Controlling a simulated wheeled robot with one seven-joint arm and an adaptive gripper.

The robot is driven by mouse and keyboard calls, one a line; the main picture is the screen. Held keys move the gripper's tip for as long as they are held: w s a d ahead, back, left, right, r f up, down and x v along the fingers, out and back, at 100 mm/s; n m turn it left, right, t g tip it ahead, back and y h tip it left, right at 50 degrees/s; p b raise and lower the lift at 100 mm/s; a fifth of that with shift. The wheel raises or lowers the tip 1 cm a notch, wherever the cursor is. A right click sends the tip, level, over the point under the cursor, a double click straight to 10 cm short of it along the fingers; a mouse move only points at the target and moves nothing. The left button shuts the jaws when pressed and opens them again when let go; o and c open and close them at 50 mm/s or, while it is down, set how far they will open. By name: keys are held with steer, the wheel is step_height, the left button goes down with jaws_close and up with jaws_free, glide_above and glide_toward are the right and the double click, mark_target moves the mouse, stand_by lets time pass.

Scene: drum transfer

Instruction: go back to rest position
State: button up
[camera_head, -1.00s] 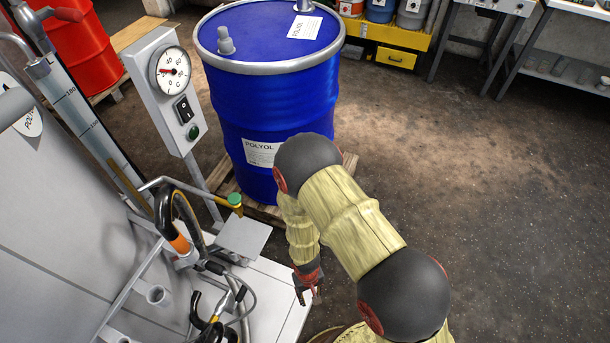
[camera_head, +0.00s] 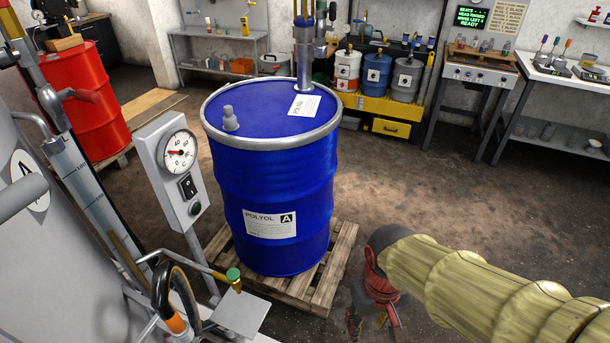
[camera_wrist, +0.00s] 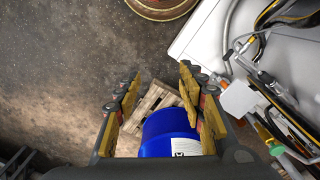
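My gripper (camera_head: 373,322) hangs at the lower right of the head view, right of the blue drum and its pallet, with my yellow-sleeved arm reaching in from the right edge. In the wrist view my gripper (camera_wrist: 159,82) has its fingers spread apart with nothing between them. The blue POLYOL drum (camera_head: 270,190) stands upright on a wooden pallet (camera_head: 340,262). The drum (camera_wrist: 168,132) also shows in the wrist view, beyond the fingers and apart from them.
A gauge box (camera_head: 172,165) on a post stands just left of the drum. A white machine with hoses and a green-capped fitting (camera_head: 233,274) fills the lower left. A red drum (camera_head: 80,95) stands behind. Workbenches (camera_head: 475,72) line the back right. The floor (camera_head: 420,170) between is clear.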

steer(key=s+d+r+m+t, duration=0.1)
steer(key=d+r+t, duration=0.4)
steer(key=r, duration=1)
steer(key=shift+s+d+m+p, duration=0.15)
steer(key=shift+d+m+p, duration=0.2)
steer(key=shift+m, duration=0.45)
